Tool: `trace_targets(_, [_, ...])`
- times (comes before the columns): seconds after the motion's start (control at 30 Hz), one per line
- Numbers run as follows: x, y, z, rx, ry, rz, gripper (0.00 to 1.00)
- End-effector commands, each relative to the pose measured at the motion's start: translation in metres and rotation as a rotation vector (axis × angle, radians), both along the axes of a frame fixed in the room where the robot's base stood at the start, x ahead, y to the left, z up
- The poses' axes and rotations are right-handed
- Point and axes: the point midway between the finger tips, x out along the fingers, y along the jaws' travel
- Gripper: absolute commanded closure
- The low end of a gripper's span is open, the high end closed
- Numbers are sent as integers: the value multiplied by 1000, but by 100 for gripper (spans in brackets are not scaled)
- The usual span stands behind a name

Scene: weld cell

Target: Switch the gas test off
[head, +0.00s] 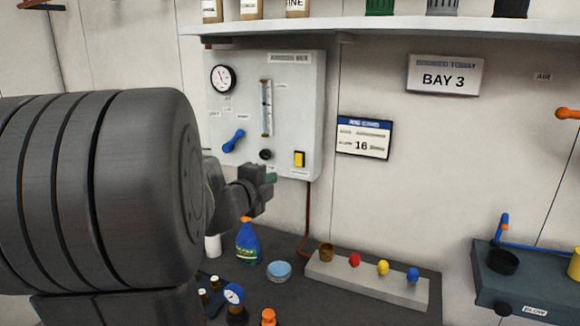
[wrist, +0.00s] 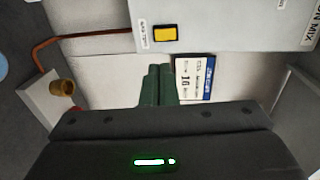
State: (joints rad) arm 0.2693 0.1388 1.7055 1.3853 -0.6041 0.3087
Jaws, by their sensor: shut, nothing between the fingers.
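The grey gas panel (head: 300,100) hangs on the wall. It carries a yellow rocker switch (head: 299,159) in a dark frame at its lower right; the wrist view also shows this yellow switch (wrist: 165,33), with a small label beside it. I cannot read that label or tell which way the rocker is tipped. My gripper (head: 271,178) is below and left of the switch in the head view, apart from it. In the wrist view the green fingers of my gripper (wrist: 157,70) are together and empty, pointing toward the wall near the panel's edge.
The panel also has a round gauge (head: 222,79), a flow tube (head: 266,108), a blue lever (head: 233,140) and a black knob (head: 265,154). A job card (head: 364,138) hangs to the right. A spray bottle (head: 247,243) and a block with coloured knobs (head: 340,283) stand below.

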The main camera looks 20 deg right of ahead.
Motion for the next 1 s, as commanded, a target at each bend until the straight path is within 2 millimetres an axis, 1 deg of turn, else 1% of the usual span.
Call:
trace_targets(0.17, [2, -2, -1, -1, 1, 1, 100])
trace_targets(0.27, [7, -9, -2, 0, 3, 0, 100])
trace_targets(0.37, [17, -20, -4, 0, 4, -1, 100])
trace_targets(0.8, [68, -80, -13, 0, 3, 1, 100])
trace_targets(1.0, [84, -98, -16, 0, 2, 1, 100])
